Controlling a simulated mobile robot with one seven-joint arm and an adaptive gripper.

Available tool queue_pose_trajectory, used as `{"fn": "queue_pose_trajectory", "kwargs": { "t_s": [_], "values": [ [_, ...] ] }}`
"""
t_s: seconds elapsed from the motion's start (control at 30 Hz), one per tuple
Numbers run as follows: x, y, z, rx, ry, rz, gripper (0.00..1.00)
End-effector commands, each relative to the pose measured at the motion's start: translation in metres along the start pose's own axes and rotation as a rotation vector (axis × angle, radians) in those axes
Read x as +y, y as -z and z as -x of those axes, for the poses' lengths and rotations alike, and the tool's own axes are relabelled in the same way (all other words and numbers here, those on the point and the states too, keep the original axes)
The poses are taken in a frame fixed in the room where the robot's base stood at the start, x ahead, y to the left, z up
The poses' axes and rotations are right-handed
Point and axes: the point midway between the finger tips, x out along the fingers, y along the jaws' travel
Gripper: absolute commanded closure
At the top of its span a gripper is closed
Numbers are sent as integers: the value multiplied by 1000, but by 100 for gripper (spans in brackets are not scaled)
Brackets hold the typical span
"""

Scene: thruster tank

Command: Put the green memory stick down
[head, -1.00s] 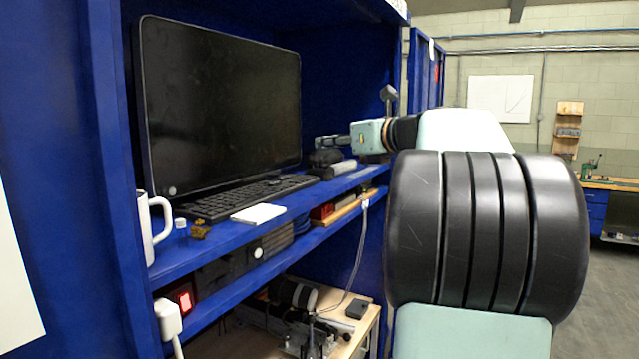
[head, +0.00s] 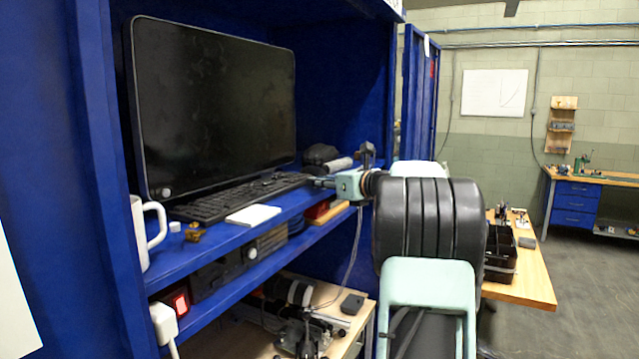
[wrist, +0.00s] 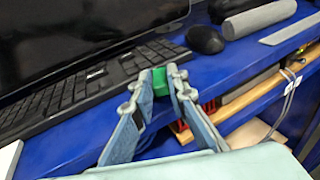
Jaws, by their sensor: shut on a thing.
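The green memory stick (wrist: 160,82) is pinched between the fingertips of my gripper (wrist: 158,78) in the wrist view. My gripper is shut on it, over or just off the front part of the blue shelf (wrist: 213,78), with the keyboard behind and to the left. I cannot tell whether the stick touches the shelf. In the head view my gripper (head: 320,181) reaches in from the right at the shelf's front edge, right of the keyboard. The stick is too small to make out there.
The black keyboard (head: 235,198) and a monitor (head: 215,105) stand on the shelf. A black mouse (wrist: 205,39) and a grey roll (wrist: 260,18) lie right of the keyboard. A white pad (head: 253,215) and a white mug (head: 147,230) are at the left. A lower shelf holds several items.

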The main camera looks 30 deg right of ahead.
Motion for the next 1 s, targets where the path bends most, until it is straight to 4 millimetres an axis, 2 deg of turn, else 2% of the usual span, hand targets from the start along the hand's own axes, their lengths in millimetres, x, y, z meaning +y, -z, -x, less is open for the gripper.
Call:
{"fn": "queue_pose_trajectory", "kwargs": {
  "t_s": [0.23, 0.53, 0.57, 0.7, 1.0],
  "values": [
    [0, 0, 0, -1, 0, 1, 97],
    [0, 10, -1, 0, 0, 0, 97],
    [0, 8, -1, -1, 0, 0, 83],
    [0, 8, -1, 0, 0, 0, 69],
    [0, 6, -1, 0, 0, 0, 69]
  ]
}}
